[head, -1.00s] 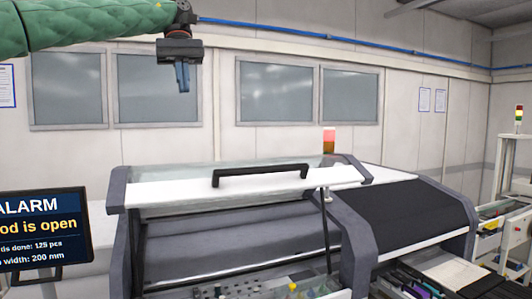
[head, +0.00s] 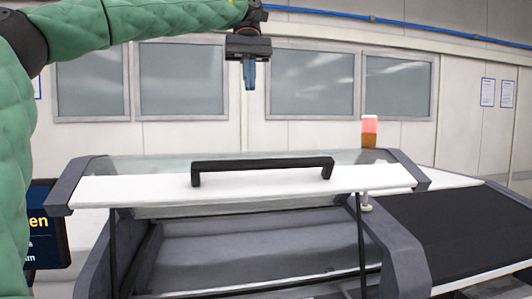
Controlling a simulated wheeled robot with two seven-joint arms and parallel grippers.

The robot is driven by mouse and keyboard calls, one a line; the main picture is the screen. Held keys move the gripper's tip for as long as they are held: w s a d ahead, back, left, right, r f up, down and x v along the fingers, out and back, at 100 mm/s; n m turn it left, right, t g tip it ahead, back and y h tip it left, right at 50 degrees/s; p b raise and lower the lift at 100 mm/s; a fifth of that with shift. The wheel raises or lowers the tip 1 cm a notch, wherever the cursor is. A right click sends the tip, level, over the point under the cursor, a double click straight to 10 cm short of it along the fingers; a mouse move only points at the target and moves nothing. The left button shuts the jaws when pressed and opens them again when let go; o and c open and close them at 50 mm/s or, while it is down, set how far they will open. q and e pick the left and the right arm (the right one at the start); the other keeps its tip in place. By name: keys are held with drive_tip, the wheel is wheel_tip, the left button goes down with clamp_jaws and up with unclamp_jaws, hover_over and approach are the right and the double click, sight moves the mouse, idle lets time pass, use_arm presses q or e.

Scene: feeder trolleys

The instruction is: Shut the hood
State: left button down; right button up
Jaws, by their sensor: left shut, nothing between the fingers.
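The hood (head: 130,190) of the machine is raised, with its white front edge facing me and a clear panel behind. A black bar handle (head: 262,164) is fixed on the white edge. Thin struts stand under the hood, and the grey interior (head: 250,245) shows below it. My left gripper (head: 249,88) points down in the air above the handle, apart from it. Its blue fingers are together and hold nothing. My right gripper is not in view.
An alarm screen (head: 46,225) stands at the left, mostly hidden behind my left arm. An orange-red beacon lamp (head: 369,131) is behind the hood. A black-covered section (head: 450,232) lies to the right.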

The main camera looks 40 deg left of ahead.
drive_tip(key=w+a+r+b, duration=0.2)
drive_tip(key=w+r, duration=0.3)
use_arm(q)
drive_tip(key=p+x, duration=0.1)
drive_tip(key=x, duration=0.3)
drive_tip(key=w+x, duration=0.1)
drive_tip(key=x, duration=0.3)
drive_tip(key=p+x, duration=0.1)
drive_tip(key=x, duration=0.3)
drive_tip(key=shift+w+a+f+p, duration=0.25)
drive_tip(key=shift+a+f+p, duration=0.05)
drive_tip(key=shift+f, duration=0.2)
drive_tip(key=shift+s+d+f+p, duration=0.4)
drive_tip(key=shift+d+f+p, duration=0.05)
drive_tip(key=shift+d+f, duration=0.15)
drive_tip(key=shift+s+d+f+p, duration=0.45)
drive_tip(key=shift+s+d+f, duration=0.1)
drive_tip(key=shift+s+d, duration=0.15)
drive_tip(key=shift+f, duration=0.1)
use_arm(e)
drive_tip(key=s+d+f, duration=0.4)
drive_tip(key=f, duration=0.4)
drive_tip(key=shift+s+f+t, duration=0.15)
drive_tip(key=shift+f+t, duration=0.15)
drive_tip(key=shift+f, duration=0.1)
use_arm(q)
drive_tip(key=shift+f, duration=0.15)
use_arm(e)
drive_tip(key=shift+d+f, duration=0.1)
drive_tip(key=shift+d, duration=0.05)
